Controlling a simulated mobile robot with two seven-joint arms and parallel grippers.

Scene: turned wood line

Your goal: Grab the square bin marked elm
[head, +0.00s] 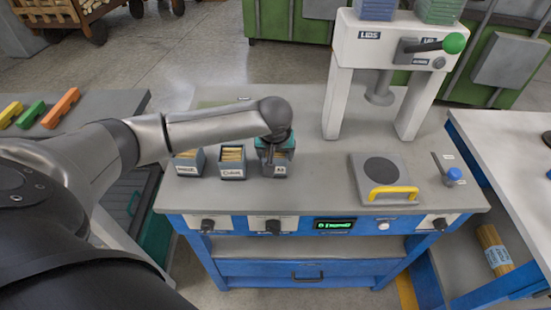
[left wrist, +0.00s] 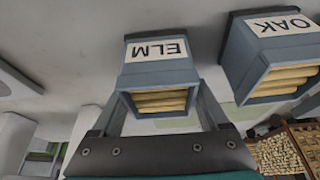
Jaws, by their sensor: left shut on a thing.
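The square bin marked ELM (left wrist: 158,75) is grey-blue with a white label and light wood strips inside. In the left wrist view it appears upside down between the two fingers of my left gripper (left wrist: 158,108). In the head view the same bin (head: 281,170) is the rightmost of three on the bench, partly hidden under my left gripper (head: 273,150). The gripper is shut on it from above. I cannot tell whether the bin still touches the bench top. My right gripper is not in view.
The bin marked OAK (left wrist: 265,55) stands close beside it, the middle one in the head view (head: 232,173); a third bin (head: 186,168) is farther left. A white press (head: 398,45) and a plate with yellow handle (head: 385,180) stand right on the bench (head: 320,180).

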